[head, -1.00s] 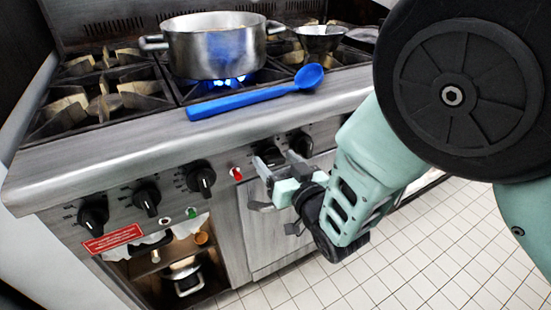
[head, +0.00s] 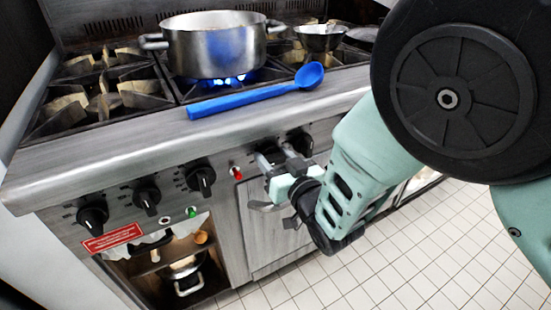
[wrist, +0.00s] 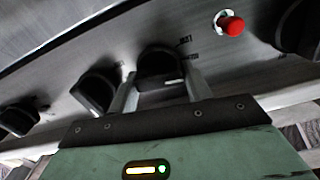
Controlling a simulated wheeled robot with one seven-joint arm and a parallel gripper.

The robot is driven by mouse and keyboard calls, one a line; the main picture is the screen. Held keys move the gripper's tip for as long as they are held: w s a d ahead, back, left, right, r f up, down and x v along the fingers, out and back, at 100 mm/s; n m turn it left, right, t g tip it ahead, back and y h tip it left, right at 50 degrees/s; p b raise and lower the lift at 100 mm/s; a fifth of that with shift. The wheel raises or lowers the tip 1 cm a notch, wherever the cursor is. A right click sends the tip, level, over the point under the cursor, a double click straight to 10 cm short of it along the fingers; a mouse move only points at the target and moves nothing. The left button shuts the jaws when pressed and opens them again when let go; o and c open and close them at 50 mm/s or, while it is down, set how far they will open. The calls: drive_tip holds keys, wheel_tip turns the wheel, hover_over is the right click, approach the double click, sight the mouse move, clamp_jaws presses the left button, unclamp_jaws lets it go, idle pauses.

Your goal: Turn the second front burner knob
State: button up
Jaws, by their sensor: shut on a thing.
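The stove's front panel carries a row of black burner knobs. My gripper (head: 275,157) reaches the panel just right of the red lamp. Its two fingers are shut on the first black knob (wrist: 158,62) right of that lamp, one finger on each side in the wrist view. A white pointer line shows on this knob's lower part in that view. The gripper (wrist: 160,92) hides much of the knob in the head view. Another knob (head: 300,142) sits just to its right. Left of the lamp are three knobs: near (head: 200,178), middle (head: 146,197) and far left (head: 93,215).
The red lamp (head: 236,172) also shows in the wrist view (wrist: 232,25). A steel pot (head: 215,50) stands over a lit blue flame. A blue spoon (head: 255,97) lies along the stove's front edge. An oven door handle (head: 265,206) is below my gripper. The tiled floor is clear.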

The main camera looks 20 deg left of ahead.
drive_tip(key=shift+s+a+n+b, duration=0.1)
drive_tip(key=shift+n+b, duration=0.45)
drive_tip(key=shift+n, duration=1)
drive_tip(key=shift+s+n+b, duration=0.1)
drive_tip(key=shift+n+b, duration=0.45)
drive_tip(key=shift+n, duration=1)
drive_tip(key=o, duration=0.9)
drive_tip(key=v, duration=1.7)
drive_tip(key=shift+s, duration=0.15)
